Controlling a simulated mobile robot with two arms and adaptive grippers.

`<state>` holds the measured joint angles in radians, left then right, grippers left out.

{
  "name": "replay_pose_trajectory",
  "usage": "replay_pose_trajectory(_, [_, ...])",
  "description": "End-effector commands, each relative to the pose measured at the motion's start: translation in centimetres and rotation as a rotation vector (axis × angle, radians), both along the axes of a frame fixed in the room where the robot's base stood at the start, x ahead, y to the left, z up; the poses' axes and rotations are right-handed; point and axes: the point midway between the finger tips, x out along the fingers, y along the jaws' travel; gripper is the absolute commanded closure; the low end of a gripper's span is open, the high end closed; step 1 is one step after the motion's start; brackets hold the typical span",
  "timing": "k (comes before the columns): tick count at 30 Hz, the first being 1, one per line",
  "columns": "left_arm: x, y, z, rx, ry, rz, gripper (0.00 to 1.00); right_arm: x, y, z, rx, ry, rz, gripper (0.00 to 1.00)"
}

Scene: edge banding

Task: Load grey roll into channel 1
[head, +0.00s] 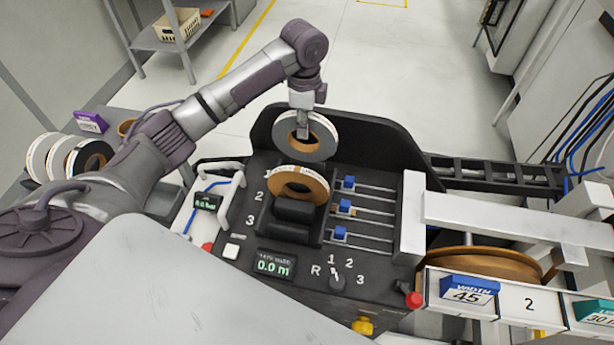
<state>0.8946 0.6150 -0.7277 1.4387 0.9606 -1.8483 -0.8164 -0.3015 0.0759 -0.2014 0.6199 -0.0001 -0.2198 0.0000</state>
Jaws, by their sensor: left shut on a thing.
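My left gripper (303,131) reaches down from above and is shut on the grey roll (328,146), at its brown core. The grey roll is held up at the back of the black feeder panel (285,165); whether it touches the panel cannot be told. The floor of channel 1 is hidden by the rolls. Labels 2 and 3 follow toward the front, beside black blocks (292,212). My right gripper is out of view.
Blue sliders (341,233) on rods lie right of the channels. A display (273,264) and selector knob (337,284) are in front. Several more rolls (92,157) stand on a side table at left. A raised black back wall (375,140) rises behind the panel.

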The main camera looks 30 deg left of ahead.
Motion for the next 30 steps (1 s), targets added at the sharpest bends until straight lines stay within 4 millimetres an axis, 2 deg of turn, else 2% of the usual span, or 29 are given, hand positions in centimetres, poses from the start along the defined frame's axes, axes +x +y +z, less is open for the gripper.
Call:
replay_pose_trajectory(3, [-0.1, 0.0, -1.9, 0.001, 0.004, 0.001, 1.0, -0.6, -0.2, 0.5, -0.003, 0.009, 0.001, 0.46])
replay_pose_trajectory(9, [0.0, 0.0, -5.2, 0.001, 0.001, 0.001, 1.0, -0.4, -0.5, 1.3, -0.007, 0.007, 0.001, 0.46])
replay_pose_trajectory(14, [0.0, 0.0, -6.7, -0.001, 0.002, 0.001, 1.0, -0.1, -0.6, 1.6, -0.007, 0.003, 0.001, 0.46])
replay_pose_trajectory(19, [0.0, 0.0, -9.1, 0.002, 0.001, 0.001, 1.0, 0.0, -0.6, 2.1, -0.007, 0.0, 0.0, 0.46])
replay_pose_trajectory(22, [0.0, 0.0, -9.7, 0.0, -0.001, 0.0, 1.0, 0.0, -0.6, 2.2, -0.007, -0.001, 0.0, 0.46])
replay_pose_trajectory(30, [0.0, 0.0, -9.9, 0.001, -0.002, 0.0, 1.0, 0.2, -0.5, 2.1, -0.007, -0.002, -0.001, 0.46])
